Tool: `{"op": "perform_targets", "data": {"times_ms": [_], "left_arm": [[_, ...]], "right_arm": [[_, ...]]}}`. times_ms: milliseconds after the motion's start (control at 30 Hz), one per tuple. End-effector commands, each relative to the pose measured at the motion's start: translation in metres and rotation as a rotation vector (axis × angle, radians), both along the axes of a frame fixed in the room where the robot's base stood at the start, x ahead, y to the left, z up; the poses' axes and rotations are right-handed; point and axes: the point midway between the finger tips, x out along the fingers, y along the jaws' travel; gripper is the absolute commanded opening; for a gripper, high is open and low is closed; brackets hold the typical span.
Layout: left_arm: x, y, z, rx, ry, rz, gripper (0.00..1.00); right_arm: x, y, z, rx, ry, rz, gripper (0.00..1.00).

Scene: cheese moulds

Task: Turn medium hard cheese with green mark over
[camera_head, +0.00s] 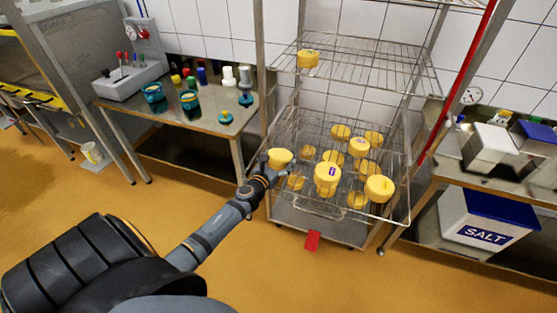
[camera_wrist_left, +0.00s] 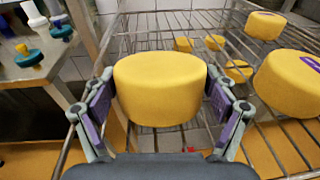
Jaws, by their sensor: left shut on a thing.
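My left gripper (camera_head: 268,168) is shut on a yellow round cheese (camera_head: 281,157) at the left edge of the wire rack's pulled-out shelf (camera_head: 322,205). In the left wrist view the fingers press on both sides of this cheese (camera_wrist_left: 160,88), which looks level. No mark shows on it. Whether it touches the shelf wires I cannot tell. Other large cheeses stand to its right: one with a purple mark (camera_head: 327,176), one with a bluish mark (camera_head: 358,147) and a plain one (camera_head: 379,189). I see no green mark on any cheese. My right gripper is out of view.
Several smaller cheeses (camera_head: 333,157) sit lower in the rack. One cheese (camera_head: 308,58) is on the upper shelf. A steel table (camera_head: 225,128) with teal pots stands left. A red post (camera_head: 464,75) and a salt box (camera_head: 480,232) are right.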

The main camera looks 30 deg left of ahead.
Motion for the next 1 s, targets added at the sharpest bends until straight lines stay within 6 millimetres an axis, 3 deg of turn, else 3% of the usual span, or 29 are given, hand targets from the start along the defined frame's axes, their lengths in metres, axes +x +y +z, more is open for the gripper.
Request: {"op": "perform_targets", "data": {"times_ms": [167,200,267,1000], "left_arm": [[0.0004,-0.0001,0.0011,0.000,-0.002,0.000,0.55],[0.0004,-0.0001,0.0011,0.000,-0.002,0.000,0.91],[0.0004,-0.0001,0.0010,0.000,-0.002,0.000,0.99],[-0.0036,-0.0003,-0.0013,0.001,0.002,0.000,1.00]], "right_arm": [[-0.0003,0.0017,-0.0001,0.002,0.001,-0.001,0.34],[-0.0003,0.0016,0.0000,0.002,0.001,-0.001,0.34],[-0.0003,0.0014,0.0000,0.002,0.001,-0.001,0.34],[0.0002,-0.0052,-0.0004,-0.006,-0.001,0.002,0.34]]}}
